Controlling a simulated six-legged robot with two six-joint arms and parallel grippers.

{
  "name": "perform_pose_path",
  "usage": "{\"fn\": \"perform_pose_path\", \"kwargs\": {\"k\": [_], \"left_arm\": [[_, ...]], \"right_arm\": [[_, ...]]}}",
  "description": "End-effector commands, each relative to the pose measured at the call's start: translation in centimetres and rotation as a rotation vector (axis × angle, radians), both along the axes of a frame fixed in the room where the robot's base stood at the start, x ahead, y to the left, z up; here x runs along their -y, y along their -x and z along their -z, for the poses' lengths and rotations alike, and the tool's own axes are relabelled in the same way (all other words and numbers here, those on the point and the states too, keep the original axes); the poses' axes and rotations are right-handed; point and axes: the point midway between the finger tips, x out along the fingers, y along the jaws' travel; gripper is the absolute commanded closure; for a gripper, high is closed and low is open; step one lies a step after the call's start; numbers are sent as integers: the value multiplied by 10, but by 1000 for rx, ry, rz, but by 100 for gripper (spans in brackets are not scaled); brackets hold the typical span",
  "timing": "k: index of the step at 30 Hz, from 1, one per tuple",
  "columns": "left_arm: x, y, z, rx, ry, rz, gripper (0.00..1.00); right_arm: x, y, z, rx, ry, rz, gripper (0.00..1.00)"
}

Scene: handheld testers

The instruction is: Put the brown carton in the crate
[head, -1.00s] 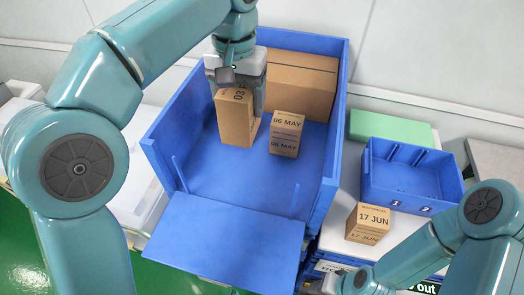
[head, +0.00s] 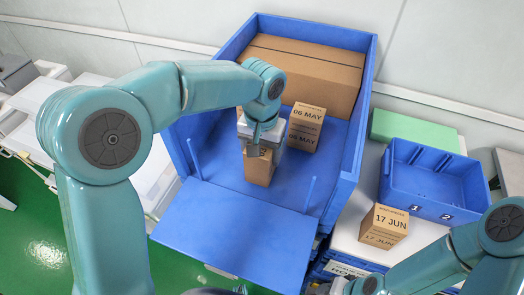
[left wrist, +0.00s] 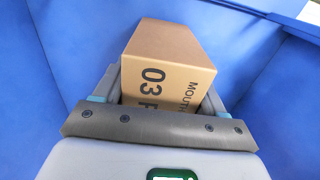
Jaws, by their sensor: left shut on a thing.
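My left gripper (head: 262,148) is inside the large blue crate (head: 186,135), near its open front. It is shut on a brown carton (head: 259,171) marked 03, whose upper part it hides. In the left wrist view the carton (left wrist: 168,48) sits between the two fingers (left wrist: 160,92), with blue surface around it. I cannot tell whether its base touches the crate floor. A brown carton marked 06 MAY (head: 306,127) stands behind it to the right. A larger brown carton (head: 315,70) lies against the crate's back. My right arm is at lower right; its fingers are not visible.
The crate's front flap (head: 235,228) is folded down. To the right are a small blue bin (head: 432,184) with two numbered compartments, a carton marked 17 JUN (head: 384,226) and a green block (head: 413,132). Free crate floor lies right of the held carton.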

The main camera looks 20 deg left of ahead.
Motion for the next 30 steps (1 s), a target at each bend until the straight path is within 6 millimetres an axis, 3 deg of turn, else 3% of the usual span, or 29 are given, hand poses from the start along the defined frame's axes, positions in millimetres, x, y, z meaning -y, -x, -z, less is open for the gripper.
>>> {"fn": "perform_pose_path", "kwargs": {"k": [14, 15, 16, 25, 30], "left_arm": [[0, -1, 10, 1, 0, 0, 65], [0, -1, 8, 1, 0, 0, 17], [0, -1, 8, 1, 0, 0, 7], [0, -1, 7, 1, 0, 0, 4], [1, -2, -12, 5, 1, -1, 4]], "right_arm": [[0, 0, 5, 0, 0, 0, 57], [0, 0, 4, 1, 0, 0, 57], [0, 0, 3, 1, 0, 0, 57], [0, 0, 2, 1, 0, 0, 57], [0, 0, -1, 1, 0, 0, 57]]}}
